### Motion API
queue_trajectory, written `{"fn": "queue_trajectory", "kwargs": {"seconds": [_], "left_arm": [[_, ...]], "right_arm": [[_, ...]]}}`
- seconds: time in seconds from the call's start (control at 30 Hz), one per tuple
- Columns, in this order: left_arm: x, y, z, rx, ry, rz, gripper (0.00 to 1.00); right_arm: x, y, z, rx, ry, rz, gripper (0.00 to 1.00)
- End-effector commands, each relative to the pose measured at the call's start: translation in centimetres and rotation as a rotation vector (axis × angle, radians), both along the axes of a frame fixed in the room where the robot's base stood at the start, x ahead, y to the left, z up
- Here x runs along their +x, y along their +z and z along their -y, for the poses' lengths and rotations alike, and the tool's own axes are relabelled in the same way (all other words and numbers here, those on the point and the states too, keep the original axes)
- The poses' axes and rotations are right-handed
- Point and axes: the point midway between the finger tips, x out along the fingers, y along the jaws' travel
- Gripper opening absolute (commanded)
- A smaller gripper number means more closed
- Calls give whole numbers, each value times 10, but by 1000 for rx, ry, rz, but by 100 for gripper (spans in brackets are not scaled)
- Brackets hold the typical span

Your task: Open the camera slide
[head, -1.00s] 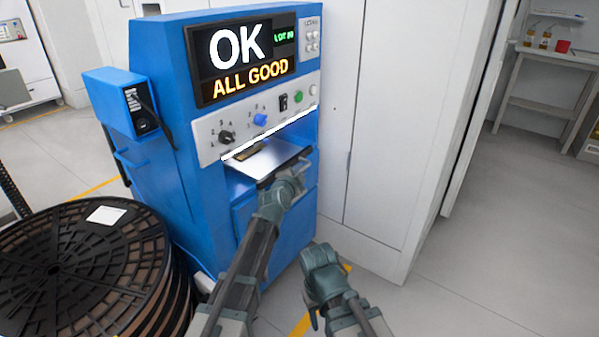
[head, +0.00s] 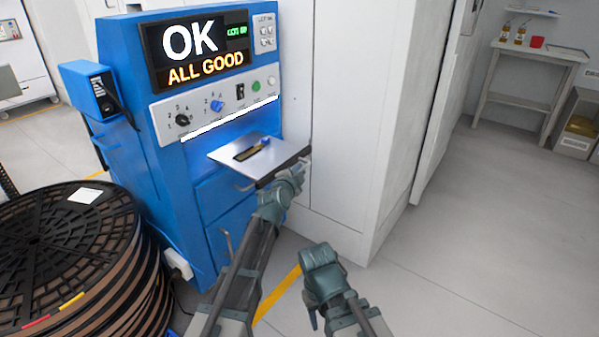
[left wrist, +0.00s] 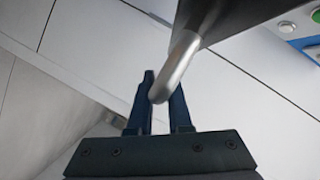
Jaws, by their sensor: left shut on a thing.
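The camera slide (head: 228,153) is a flat grey tray with a dark front edge, sticking well out of the blue machine's slot. A dark strip with a small blue piece lies on it. My left gripper (head: 286,176) is at its front edge. In the left wrist view its two dark fingers (left wrist: 160,105) are on either side of the end of the curved metal handle (left wrist: 182,62), shut on it.
The blue machine (head: 205,215) has a screen (head: 200,45) reading OK, ALL GOOD, and a knob panel. Stacked black reels (head: 75,240) stand at the left. White cabinets (head: 345,120) stand close on the right. The floor (head: 480,230) further right is clear.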

Motion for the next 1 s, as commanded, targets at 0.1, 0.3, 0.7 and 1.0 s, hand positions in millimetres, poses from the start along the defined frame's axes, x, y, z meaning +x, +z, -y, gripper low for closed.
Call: {"fn": "queue_trajectory", "kwargs": {"seconds": [0.1,0.3,0.7,1.0], "left_arm": [[-1,0,0,1,0,-1,0],[0,0,-1,0,0,-1,26],[-1,0,-1,0,0,0,47],[-44,11,-13,-1,1,-1,47]], "right_arm": [[0,0,0,0,0,0,50],[0,0,0,0,0,0,50],[0,0,0,0,0,0,50],[0,11,0,0,2,0,50]]}}
